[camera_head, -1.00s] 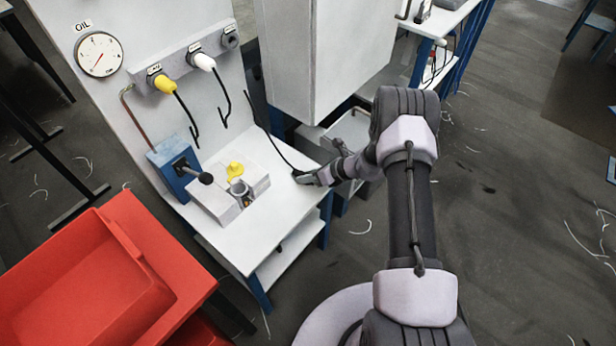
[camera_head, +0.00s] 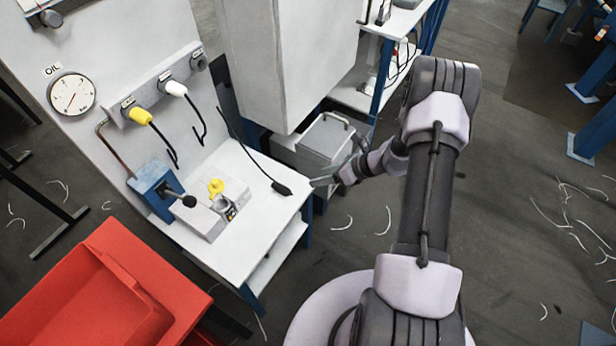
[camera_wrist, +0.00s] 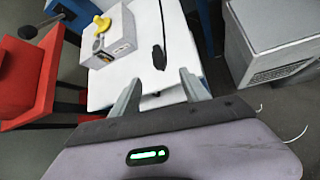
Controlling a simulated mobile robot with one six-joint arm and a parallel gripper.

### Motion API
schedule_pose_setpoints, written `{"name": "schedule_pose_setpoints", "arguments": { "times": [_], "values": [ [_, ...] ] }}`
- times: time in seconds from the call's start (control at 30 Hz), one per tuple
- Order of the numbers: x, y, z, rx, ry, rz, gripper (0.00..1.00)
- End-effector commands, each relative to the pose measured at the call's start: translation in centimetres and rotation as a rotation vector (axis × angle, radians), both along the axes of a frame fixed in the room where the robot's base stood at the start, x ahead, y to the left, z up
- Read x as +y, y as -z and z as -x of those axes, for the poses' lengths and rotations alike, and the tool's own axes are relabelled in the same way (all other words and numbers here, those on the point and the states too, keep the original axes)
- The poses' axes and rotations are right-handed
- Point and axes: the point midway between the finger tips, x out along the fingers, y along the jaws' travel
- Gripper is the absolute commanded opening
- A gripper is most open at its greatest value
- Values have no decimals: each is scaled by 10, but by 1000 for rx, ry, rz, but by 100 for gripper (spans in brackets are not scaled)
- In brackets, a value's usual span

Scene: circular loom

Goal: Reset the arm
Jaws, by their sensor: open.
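My gripper (camera_head: 322,181) is open, with nothing between its fingers. In the head view it is just past the right edge of the white bench top (camera_head: 225,255). In the wrist view its two fingers (camera_wrist: 158,95) are spread apart toward the bench. A black cable with a thick dark end (camera_head: 281,188) lies on the bench top, to the left of the gripper and apart from it; this end also shows in the wrist view (camera_wrist: 159,57).
A grey-white block (camera_head: 196,220) with a yellow knob (camera_head: 216,187) sits on the bench beside a blue lever unit (camera_head: 152,188). A red bin (camera_head: 80,300) stands at lower left. A grey box (camera_head: 322,137) stands behind the gripper, under a large white cabinet (camera_head: 290,60).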

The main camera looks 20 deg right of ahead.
Motion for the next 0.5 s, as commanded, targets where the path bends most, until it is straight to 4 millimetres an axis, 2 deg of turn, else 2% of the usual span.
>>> {"name": "schedule_pose_setpoints", "arguments": {
  "times": [0.1,0.5],
  "values": [
    [-5,-8,4,-3,0,0,54],
    [-6,-8,4,-3,-1,0,54]
  ]
}}
